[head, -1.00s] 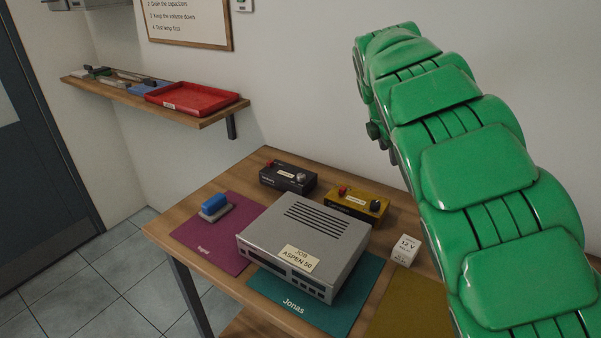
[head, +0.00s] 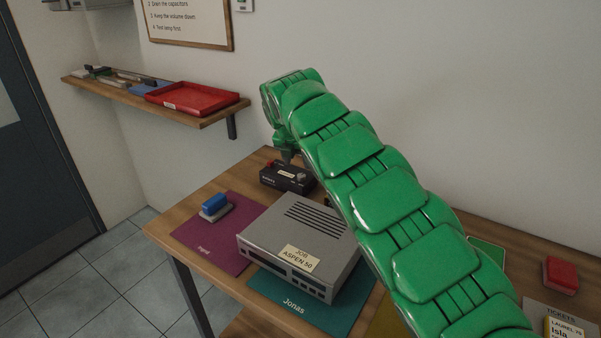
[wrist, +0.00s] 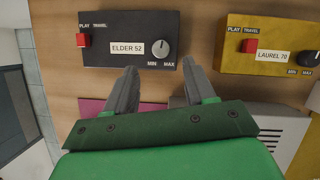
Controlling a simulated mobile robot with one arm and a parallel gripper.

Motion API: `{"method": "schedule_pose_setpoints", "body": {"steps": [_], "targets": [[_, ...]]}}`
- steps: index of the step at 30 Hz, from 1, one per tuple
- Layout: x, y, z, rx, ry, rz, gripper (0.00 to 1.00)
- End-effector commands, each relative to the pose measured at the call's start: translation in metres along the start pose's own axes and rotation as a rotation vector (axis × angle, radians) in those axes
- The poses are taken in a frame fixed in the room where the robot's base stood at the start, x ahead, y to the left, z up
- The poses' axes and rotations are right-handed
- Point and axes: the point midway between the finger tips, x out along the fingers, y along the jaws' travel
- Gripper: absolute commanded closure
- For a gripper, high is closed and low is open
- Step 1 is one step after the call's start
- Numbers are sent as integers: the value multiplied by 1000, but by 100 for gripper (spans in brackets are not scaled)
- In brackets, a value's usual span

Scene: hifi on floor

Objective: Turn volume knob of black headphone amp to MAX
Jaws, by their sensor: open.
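The black headphone amp (head: 280,181) sits at the back of the table; in the wrist view it (wrist: 120,60) bears a label reading ELDER 52. Its grey volume knob (wrist: 162,48) is at the right end, with MIN and MAX printed below it. The knob's pointer seems to point roughly up, between the two ends. A red switch (wrist: 83,41) is at the left end, under PLAY. My gripper (wrist: 159,68) is open and empty, its fingertips at the amp's lower edge, on either side of the knob's column, not touching the knob. In the head view my gripper (head: 287,154) is above the amp.
A yellow amp (wrist: 268,45) labelled LAUREL 70 stands right of the black one. A large silver hifi unit (head: 300,236) stands in front on a teal mat (head: 338,312). A blue-topped block (head: 215,205) lies on a purple mat (head: 185,238) at left.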

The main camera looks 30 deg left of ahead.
Motion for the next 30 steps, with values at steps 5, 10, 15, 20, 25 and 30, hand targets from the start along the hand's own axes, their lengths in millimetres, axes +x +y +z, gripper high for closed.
{"method": "schedule_pose_setpoints", "body": {"steps": [5, 10, 15, 20, 25, 30], "targets": [[22, -1, -1, 1, 3, -1, 46], [47, -2, -1, 2, 4, -3, 46], [64, -1, -1, 2, 3, -2, 46], [68, -1, 0, 2, 2, -2, 46], [67, -1, 0, 2, 1, -2, 49], [67, -1, 0, 2, 1, -2, 75]]}}
